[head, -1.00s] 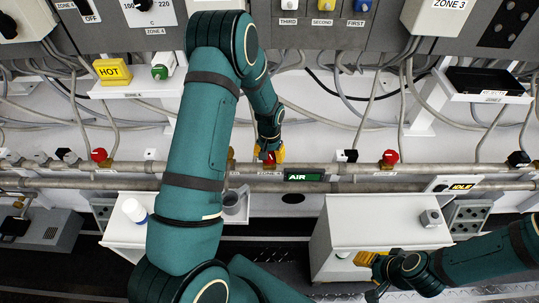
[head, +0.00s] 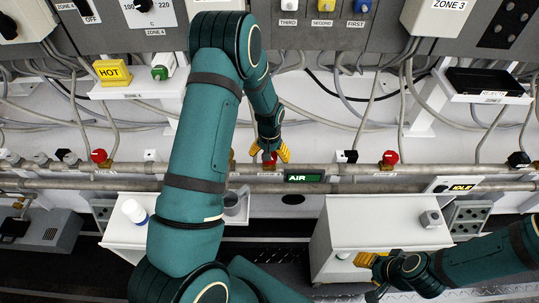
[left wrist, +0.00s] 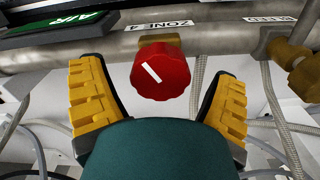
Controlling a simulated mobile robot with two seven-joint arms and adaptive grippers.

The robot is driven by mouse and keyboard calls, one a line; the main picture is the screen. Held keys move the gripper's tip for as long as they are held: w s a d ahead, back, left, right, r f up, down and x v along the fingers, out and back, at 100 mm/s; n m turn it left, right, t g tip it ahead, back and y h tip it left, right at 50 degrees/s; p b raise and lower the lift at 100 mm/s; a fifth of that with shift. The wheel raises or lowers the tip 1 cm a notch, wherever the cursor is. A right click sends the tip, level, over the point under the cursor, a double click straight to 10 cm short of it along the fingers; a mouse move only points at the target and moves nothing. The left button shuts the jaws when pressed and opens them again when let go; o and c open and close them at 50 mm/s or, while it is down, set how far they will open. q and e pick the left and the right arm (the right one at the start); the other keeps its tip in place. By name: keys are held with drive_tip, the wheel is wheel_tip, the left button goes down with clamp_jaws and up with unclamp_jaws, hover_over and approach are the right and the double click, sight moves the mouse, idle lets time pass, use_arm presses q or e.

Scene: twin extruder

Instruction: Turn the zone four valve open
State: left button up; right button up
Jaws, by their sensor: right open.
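The zone four valve's round red knob (left wrist: 160,70) sits below a pipe label reading ZONE 4 (left wrist: 160,25) in the left wrist view. Its white line slants from upper left to lower right. The knob also shows small in the head view (head: 268,160). My left gripper (left wrist: 160,95) is open, with one yellow-padded finger on each side of the knob and a visible gap on both sides. My right gripper (head: 367,258) is open at the lower right of the head view, away from the valve.
A green AIR sign (head: 303,177) is just right of the valve on the pipes (head: 340,168). Other red knobs (head: 99,155) (head: 390,157) are along the same pipe. Cables hang behind.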

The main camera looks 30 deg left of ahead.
use_arm(q)
wheel_tip(320, 180, up, 12)
idle(0.7)
drive_tip(key=shift+f, duration=0.1)
idle(0.3)
